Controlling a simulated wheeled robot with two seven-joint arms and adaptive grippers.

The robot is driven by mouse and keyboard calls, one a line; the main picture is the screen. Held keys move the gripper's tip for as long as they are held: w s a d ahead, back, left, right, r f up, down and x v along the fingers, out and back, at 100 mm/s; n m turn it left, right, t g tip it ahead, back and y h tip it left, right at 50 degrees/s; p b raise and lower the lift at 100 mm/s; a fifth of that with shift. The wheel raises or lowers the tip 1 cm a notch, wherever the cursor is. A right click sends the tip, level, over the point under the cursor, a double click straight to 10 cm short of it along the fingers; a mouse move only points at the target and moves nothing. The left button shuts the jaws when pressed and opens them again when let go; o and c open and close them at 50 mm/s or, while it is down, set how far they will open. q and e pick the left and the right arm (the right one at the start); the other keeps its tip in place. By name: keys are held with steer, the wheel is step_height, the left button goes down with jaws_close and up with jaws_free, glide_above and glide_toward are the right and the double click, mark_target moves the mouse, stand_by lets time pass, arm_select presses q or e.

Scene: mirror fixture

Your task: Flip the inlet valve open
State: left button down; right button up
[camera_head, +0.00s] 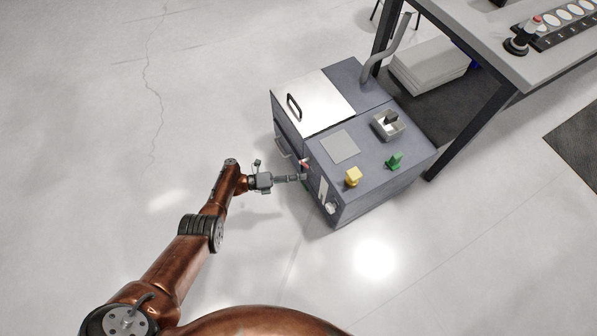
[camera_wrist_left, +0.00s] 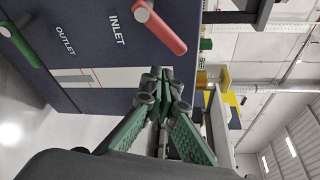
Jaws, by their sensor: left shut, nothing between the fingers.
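The inlet valve (camera_wrist_left: 164,29) is a red lever on a pale round hub, beside the printed word INLET on the dark panel of the grey machine (camera_head: 373,176). In the head view only a small red bit of the valve (camera_head: 305,163) shows at the machine's left side. A green lever (camera_wrist_left: 20,43) sits by the word OUTLET. My left gripper (camera_head: 301,178) is shut and empty, its tips close to the panel near the red lever. In the wrist view its green-padded fingers (camera_wrist_left: 163,88) meet below the lever; contact with it cannot be told.
The machine's top carries a yellow knob (camera_head: 352,177), a green knob (camera_head: 394,161) and a black switch (camera_head: 390,121). A white lid (camera_head: 315,104) with a black handle covers its back left. A workbench (camera_head: 500,55) stands at the right. The floor at left is clear.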

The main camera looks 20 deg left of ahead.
arm_select(q)
steer(key=p+v, duration=0.1)
steer(key=v, duration=0.8)
arm_select(e)
steer(key=shift+g+h, duration=0.4)
steer(key=shift+g, duration=0.2)
steer(key=r, duration=0.1)
steer(key=s+d+r, duration=0.1)
steer(key=s+r, duration=0.1)
steer(key=shift+d, duration=0.4)
arm_select(q)
steer(key=shift+a, duration=0.1)
steer(key=w+a+f+m+t+y+b, duration=0.1)
steer(key=w+a+f+m+y, duration=0.1)
steer(key=a, duration=0.3)
steer(key=s+d+m+b, duration=0.1)
steer(key=s+d+m, duration=0.1)
steer(key=d, duration=0.4)
steer(key=shift+s+d+r+m, duration=0.25)
steer(key=shift+d+m, duration=0.15)
arm_select(e)
steer(key=shift+t+y, duration=0.5)
steer(key=shift+t, duration=0.4)
steer(key=w+a+f, duration=0.1)
steer(key=f, duration=0.1)
steer(key=w+a+f, duration=0.1)
steer(key=w, duration=0.1)
steer(key=shift+w+a+f, duration=0.15)
steer(key=shift+a+f, duration=0.2)
